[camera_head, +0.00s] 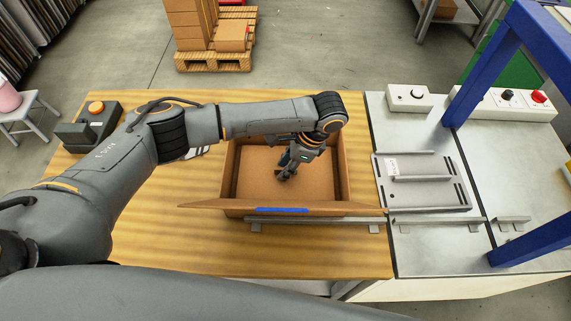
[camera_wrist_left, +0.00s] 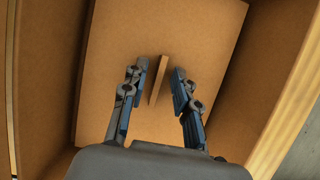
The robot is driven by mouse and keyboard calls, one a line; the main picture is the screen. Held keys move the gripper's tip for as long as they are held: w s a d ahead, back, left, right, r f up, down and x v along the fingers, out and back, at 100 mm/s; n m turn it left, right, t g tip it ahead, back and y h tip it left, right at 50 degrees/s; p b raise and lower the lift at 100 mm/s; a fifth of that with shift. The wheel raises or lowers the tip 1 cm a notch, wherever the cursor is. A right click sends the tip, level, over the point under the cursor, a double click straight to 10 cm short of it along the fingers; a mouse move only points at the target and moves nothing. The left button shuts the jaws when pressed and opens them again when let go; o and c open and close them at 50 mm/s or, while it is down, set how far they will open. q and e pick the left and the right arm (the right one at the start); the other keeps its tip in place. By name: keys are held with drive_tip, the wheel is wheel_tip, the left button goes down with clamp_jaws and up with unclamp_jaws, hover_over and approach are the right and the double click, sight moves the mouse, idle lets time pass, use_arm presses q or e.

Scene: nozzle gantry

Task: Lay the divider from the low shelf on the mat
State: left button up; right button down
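A flat brown cardboard panel with an upright tab, which looks like the divider (camera_wrist_left: 200,35), lies inside an open cardboard box (camera_head: 228,170). It also shows in the head view (camera_head: 256,170). My left gripper (camera_head: 286,174) is down inside the box. In the left wrist view its two fingers (camera_wrist_left: 157,85) are open on either side of the tab, with a gap on each side. The gripper hides part of the panel in the head view. I cannot make out a mat or a low shelf. My right gripper is not in view.
The box stands on a wooden table (camera_head: 330,255), its front flap folded outward with blue tape. A metal rail (camera_head: 310,226) runs in front. A grey slotted plate (camera_head: 425,195) lies on the right bench under a blue gantry (camera_head: 485,65). A black button box (camera_head: 100,120) stands left.

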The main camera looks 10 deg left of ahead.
use_arm(q)
drive_tip(key=s+v, duration=0.1)
drive_tip(key=v, duration=1.1)
drive_tip(key=shift+w+r+b, duration=0.25)
drive_tip(key=shift+w+b, duration=0.15)
drive_tip(key=shift+w, duration=0.05)
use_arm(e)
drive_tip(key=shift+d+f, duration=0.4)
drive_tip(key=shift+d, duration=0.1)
use_arm(q)
drive_tip(key=shift+r, duration=0.1)
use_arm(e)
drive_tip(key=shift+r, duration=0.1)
